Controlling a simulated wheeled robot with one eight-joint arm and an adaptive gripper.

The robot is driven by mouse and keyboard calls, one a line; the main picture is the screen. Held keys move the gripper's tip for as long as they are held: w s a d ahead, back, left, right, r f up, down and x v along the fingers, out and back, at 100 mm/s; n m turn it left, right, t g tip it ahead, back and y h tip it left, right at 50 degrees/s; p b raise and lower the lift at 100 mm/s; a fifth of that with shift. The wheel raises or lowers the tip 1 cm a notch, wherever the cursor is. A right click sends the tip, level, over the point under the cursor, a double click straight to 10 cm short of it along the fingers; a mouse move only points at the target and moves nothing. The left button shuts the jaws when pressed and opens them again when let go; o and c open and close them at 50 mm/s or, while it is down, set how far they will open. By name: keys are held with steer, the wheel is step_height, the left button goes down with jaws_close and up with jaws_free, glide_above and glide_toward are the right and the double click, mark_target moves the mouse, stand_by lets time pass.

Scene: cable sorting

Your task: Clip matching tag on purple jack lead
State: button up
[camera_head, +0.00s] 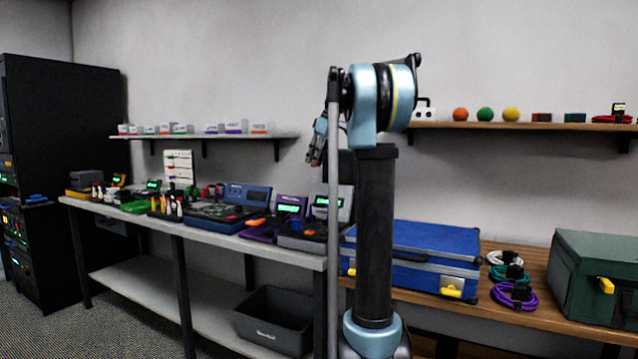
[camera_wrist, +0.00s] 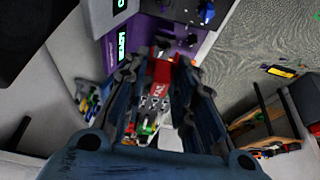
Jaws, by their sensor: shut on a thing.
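The purple lead (camera_head: 514,296) lies coiled on the wooden bench at the right, with a black piece on top of it. My gripper (camera_head: 317,148) is raised above the grey workbench, well to the left of the purple lead. In the wrist view my gripper (camera_wrist: 164,92) is shut on a dark red piece (camera_wrist: 161,72) held between its two blue fingers. I cannot tell whether this piece is a tag, as it is small and partly covered by the fingers. No tag can be made out clearly on the purple lead.
Teal (camera_head: 508,273) and white (camera_head: 498,257) coils lie behind the purple lead. A blue case (camera_head: 420,243) and a green case (camera_head: 590,262) flank them. Purple (camera_head: 288,207) and grey devices crowd the workbench (camera_head: 300,257). A black bin (camera_head: 275,320) sits below.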

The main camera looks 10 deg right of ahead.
glide_above(319, 203)
steer(key=f, duration=0.8)
steer(key=shift+w+d+f, duration=0.1)
steer(key=shift+w+f, duration=0.05)
steer(key=shift+w, duration=0.2)
steer(key=shift+s+f, duration=0.1)
steer(key=shift+f, duration=2.35)
steer(key=shift+f, duration=0.95)
stand_by(0.3)
steer(key=o, duration=0.8)
steer(key=shift+o, duration=0.8)
steer(key=o, duration=0.4)
steer(key=shift+o, duration=0.2)
step_height(319, 203, up, 8)
